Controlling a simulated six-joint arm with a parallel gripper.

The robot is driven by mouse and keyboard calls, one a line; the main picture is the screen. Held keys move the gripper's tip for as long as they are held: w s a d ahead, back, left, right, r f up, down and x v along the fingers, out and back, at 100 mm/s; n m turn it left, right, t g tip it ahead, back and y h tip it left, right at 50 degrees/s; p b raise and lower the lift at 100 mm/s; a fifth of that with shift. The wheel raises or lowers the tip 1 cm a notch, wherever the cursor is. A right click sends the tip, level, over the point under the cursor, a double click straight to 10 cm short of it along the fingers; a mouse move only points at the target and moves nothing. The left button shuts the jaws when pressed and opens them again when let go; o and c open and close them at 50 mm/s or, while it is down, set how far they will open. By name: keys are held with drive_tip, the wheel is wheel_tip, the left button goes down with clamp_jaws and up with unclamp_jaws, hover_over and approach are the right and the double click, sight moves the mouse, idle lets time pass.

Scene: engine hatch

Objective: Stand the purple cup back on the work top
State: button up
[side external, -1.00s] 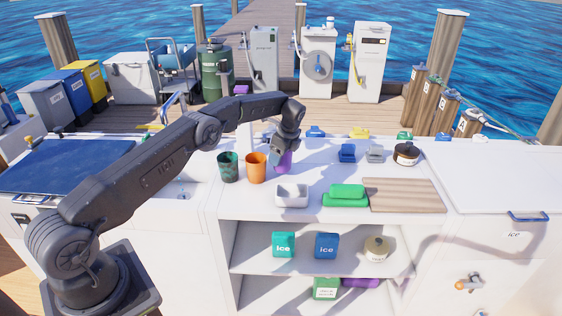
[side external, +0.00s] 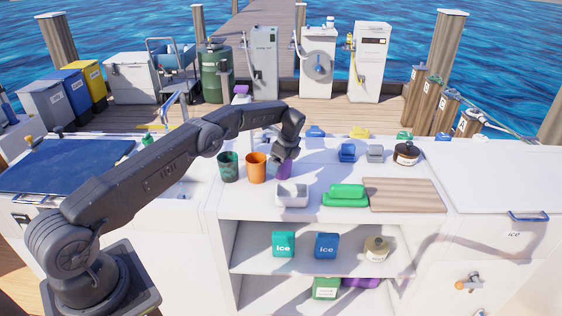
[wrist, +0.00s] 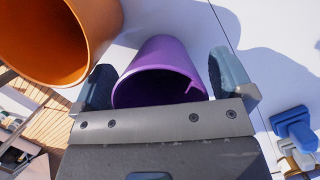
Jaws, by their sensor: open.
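The purple cup (side external: 287,172) is on the white work top (side external: 330,216), right of the orange cup, partly hidden behind my gripper (side external: 284,160) in the side view. In the wrist view the purple cup (wrist: 165,55) shows its open mouth towards the camera and looks upright. My gripper (wrist: 163,82) is open, with one finger on each side of the cup. A gap shows at the right finger; whether the left finger touches the cup I cannot tell.
An orange cup (side external: 256,167) stands close on the left, with a dark green cup (side external: 228,167) beyond it. A white tray (side external: 291,195), a green block (side external: 346,194) and a wooden board (side external: 405,195) lie nearer the front edge and to the right.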

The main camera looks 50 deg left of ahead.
drive_tip(key=s+v, duration=0.1)
drive_tip(key=v, duration=1.2)
wheel_tip(320, 180, up, 11)
drive_tip(key=n+t, duration=0.1)
drive_tip(key=n, duration=0.2)
hover_over(289, 173)
drive_tip(key=s+d, duration=0.2)
drive_tip(key=d, duration=0.1)
drive_tip(key=s+d+r+n+t+h, duration=0.1)
drive_tip(key=s+d+r+n, duration=0.15)
drive_tip(key=s+r, duration=0.3)
drive_tip(key=s+d+r+n+t, duration=0.1)
drive_tip(key=s+d+r, duration=0.3)
drive_tip(key=s, duration=0.2)
drive_tip(key=s+d+r+n+t, duration=0.1)
drive_tip(key=s+d+n, duration=0.1)
drive_tip(key=s, duration=0.5)
drive_tip(key=s+d+r+n+t, duration=0.1)
drive_tip(key=s+d+n, duration=0.1)
drive_tip(key=s, duration=0.5)
drive_tip(key=s+d+f+n+h, duration=0.1)
drive_tip(key=s+f+n, duration=0.1)
drive_tip(key=s, duration=0.4)
drive_tip(key=s+d+f+n+t, duration=0.1)
drive_tip(key=s+f+n, duration=0.1)
drive_tip(key=s+f, duration=0.3)
drive_tip(key=s, duration=0.2)
drive_tip(key=shift+s+d+h, duration=0.3)
drive_tip(key=shift+d+h, duration=0.05)
drive_tip(key=shift+h, duration=0.05)
